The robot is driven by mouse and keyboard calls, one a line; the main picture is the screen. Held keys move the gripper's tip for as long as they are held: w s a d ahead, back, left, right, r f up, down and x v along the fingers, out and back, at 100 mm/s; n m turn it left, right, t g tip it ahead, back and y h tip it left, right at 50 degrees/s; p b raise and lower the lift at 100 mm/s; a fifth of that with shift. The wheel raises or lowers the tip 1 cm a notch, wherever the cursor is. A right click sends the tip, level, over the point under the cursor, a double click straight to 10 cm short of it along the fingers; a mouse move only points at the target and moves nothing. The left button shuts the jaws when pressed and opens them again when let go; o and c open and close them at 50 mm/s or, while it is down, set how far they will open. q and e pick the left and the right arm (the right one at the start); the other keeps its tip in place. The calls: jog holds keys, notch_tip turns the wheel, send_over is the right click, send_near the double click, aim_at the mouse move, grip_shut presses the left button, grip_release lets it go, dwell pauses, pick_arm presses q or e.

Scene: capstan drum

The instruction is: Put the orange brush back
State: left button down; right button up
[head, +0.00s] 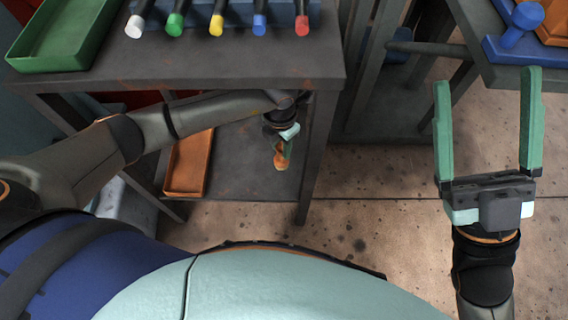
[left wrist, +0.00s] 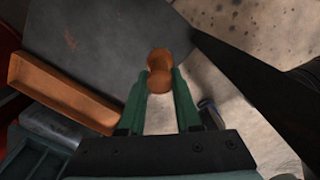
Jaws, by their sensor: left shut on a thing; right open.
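The orange brush (head: 280,161) hangs at the tips of my left gripper (head: 285,150), which is shut on it. In the left wrist view the brush (left wrist: 159,60) shows as a rounded orange piece with a narrower middle, between the green fingers (left wrist: 160,82). It is in front of the grey lower shelf (head: 240,165), near that shelf's right end; whether it touches the shelf I cannot tell. My right gripper (head: 487,85) is open and empty over the floor at the right.
An orange tray (head: 190,163) is on the lower shelf, left of my left gripper. The upper table (head: 190,68) above holds a green tray (head: 62,52) and a row of colour-tipped tools (head: 216,24). A table leg (head: 315,160) stands right of the brush.

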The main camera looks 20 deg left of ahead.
aim_at(281, 158)
pick_arm(q)
notch_tip(281, 158, down, 5)
jog(key=shift+s+f+b, duration=0.1)
jog(key=shift+s+b, duration=0.05)
jog(key=shift+b, duration=0.85)
jog(key=shift+f+b, duration=0.9)
jog(key=shift+f, duration=1.05)
jog(key=c, duration=0.6)
grip_release()
jog(key=shift+r, duration=0.1)
notch_tip(281, 158, up, 11)
jog(key=p, duration=0.5)
jog(key=shift+r, duration=0.1)
jog(key=shift+r+p, duration=0.3)
jog(key=shift+r, duration=0.1)
